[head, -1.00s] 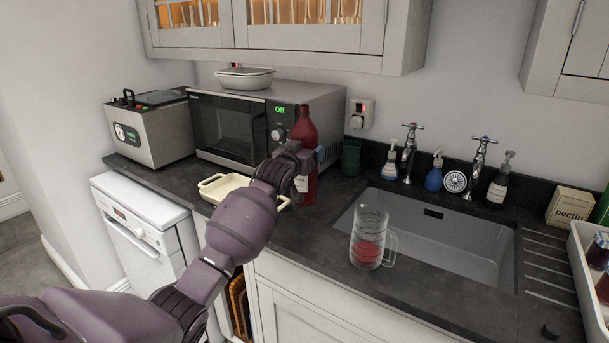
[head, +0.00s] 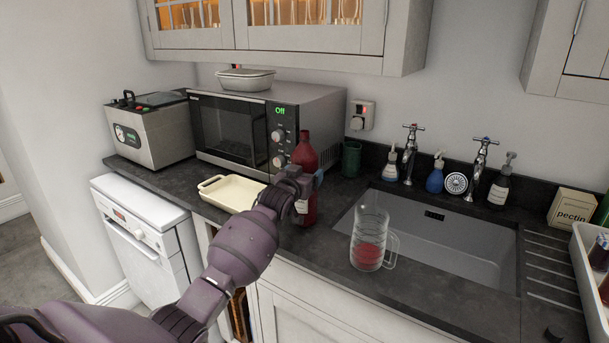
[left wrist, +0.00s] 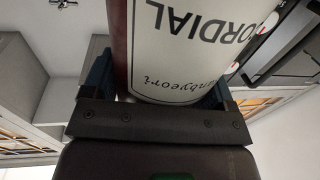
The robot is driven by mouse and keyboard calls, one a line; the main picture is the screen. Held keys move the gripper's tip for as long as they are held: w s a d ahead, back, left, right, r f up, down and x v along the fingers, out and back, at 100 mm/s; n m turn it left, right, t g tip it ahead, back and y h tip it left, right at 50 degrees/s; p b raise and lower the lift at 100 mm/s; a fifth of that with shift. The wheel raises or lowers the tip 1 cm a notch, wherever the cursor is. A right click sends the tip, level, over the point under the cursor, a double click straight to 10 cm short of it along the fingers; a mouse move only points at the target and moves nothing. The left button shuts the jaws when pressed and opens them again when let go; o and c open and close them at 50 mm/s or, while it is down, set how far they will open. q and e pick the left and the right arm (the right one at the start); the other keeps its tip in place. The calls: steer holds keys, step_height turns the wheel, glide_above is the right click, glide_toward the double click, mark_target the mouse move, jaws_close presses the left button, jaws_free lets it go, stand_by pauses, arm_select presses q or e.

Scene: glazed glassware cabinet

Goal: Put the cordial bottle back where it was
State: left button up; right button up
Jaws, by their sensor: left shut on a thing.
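The cordial bottle (head: 305,153) is dark red with a pale label and stands upright at the counter's front part, left of the sink. My left gripper (head: 306,186) is shut around its lower body. In the left wrist view the bottle's label (left wrist: 200,45), reading "CORDIAL", fills the space between the jaws (left wrist: 155,95). The bottle's base is close to the counter (head: 325,235), but I cannot tell whether it touches. My right gripper is not in view.
A glass jug (head: 370,238) with red liquid stands at the sink's front edge. A cream dish (head: 232,193) lies left of the bottle, before the microwave (head: 235,130). A dark green cup (head: 351,158) stands behind. The sink (head: 440,245) is to the right.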

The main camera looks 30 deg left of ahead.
arm_select(q)
steer(key=o, duration=1.1)
steer(key=shift+f, duration=0.1)
steer(key=shift+o, duration=1.8)
steer(key=s+d+p, duration=0.1)
steer(key=s+d, duration=0.1)
steer(key=s, duration=1)
steer(key=s+d+f+m+g+h, duration=0.1)
steer(key=s+d+f+g, duration=0.1)
steer(key=s+f, duration=0.5)
steer(key=s+d+f+m+g, duration=0.1)
steer(key=s+d+f, duration=0.2)
steer(key=s+f, duration=0.5)
steer(key=s+d+f+g, duration=0.1)
steer(key=s+d+f, duration=0.1)
steer(key=s+f, duration=0.2)
steer(key=s+d+f+g, duration=0.1)
steer(key=s+d+f, duration=0.2)
steer(key=s+f, duration=0.2)
steer(key=s+d+f+g+h, duration=0.1)
steer(key=s+d+f, duration=0.2)
steer(key=s, duration=0.5)
steer(key=shift+s+f, duration=0.25)
steer(key=shift+f, duration=0.45)
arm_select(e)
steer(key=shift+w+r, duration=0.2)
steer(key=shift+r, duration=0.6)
